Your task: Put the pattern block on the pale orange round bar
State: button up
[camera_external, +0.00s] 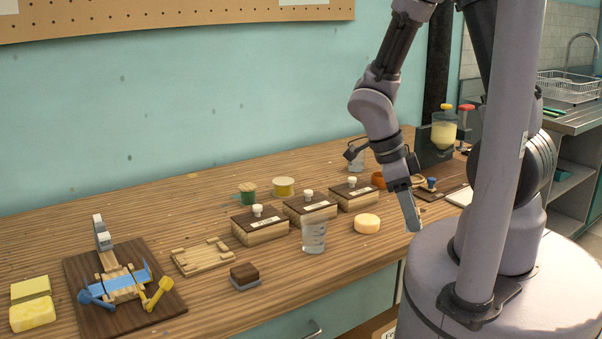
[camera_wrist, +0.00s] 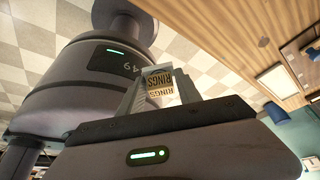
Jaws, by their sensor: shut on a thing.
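My gripper (camera_external: 412,216) points down in front of the bench's right part, beside my base. In the wrist view my gripper (camera_wrist: 158,83) is shut on a small pale block lettered RINGS (camera_wrist: 160,79), which appears to be the pattern block. The fingers hide its sides, and I cannot make out its pattern face. In the external view the held block cannot be told apart from the fingers. The pale orange round bar (camera_external: 367,224) lies flat on the bench, left of my gripper and apart from it. Its top is bare.
A clear beaker (camera_external: 314,236) stands left of the bar. Wooden boxes with white knobs (camera_external: 345,196) stand behind it. A brown-topped block (camera_external: 245,275), a wooden frame (camera_external: 202,257) and a dark cutting board (camera_external: 90,300) lie farther left. The bench's front edge is near the bar.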

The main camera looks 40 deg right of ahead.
jog(key=b, duration=0.1)
send_over(370, 219)
jog(key=w+a, duration=0.1)
jog(key=shift+w+f, duration=0.1)
jog(key=shift+f, duration=0.85)
notch_tip(370, 219, down, 4)
jog(key=shift+r+b, duration=0.25)
jog(key=shift+b, duration=0.8)
jog(key=shift+r, duration=0.15)
jog(key=o, duration=1.3)
jog(key=shift+o, duration=0.2)
